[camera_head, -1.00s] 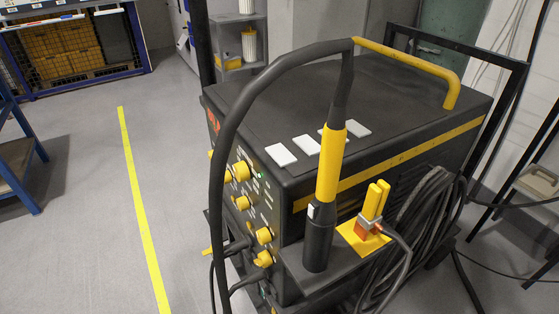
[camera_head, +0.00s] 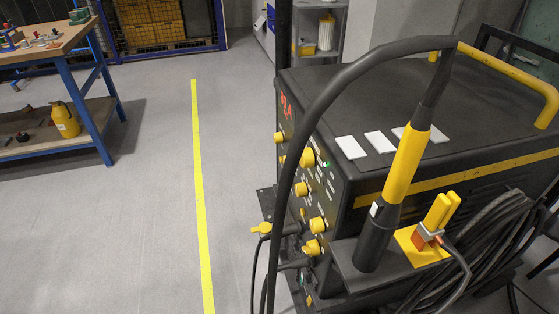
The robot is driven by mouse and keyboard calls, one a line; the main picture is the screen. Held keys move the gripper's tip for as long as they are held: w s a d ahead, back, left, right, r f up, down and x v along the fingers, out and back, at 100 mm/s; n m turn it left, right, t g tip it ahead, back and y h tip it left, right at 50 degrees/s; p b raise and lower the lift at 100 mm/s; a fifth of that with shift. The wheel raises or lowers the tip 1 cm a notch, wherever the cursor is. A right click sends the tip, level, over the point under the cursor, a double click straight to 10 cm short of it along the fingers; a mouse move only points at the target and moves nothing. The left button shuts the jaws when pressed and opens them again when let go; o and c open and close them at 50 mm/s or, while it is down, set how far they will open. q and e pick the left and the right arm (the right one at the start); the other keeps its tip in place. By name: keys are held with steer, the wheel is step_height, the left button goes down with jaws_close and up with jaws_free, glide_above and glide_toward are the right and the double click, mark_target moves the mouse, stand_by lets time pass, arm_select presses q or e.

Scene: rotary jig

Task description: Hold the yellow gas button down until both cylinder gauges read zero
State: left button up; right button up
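The welding machine (camera_head: 450,110) is a large black box with a yellow stripe and a yellow top handle, at the right. Its front panel carries several yellow knobs (camera_head: 317,225) and a small lit green light. I cannot tell which of these, if any, is the gas button. A torch (camera_head: 405,165) with a yellow grip stands tilted in a holder at the machine's side, its thick black hose arching over the front. No cylinder gauges are visible. Neither of my grippers is in view.
A workbench (camera_head: 52,42) with blue legs stands at the upper left, with a yellow bottle (camera_head: 64,119) on its lower shelf. A yellow floor line (camera_head: 199,190) runs along open grey floor. A yellow clamp (camera_head: 438,215) and coiled cables (camera_head: 490,240) hang on the machine's side.

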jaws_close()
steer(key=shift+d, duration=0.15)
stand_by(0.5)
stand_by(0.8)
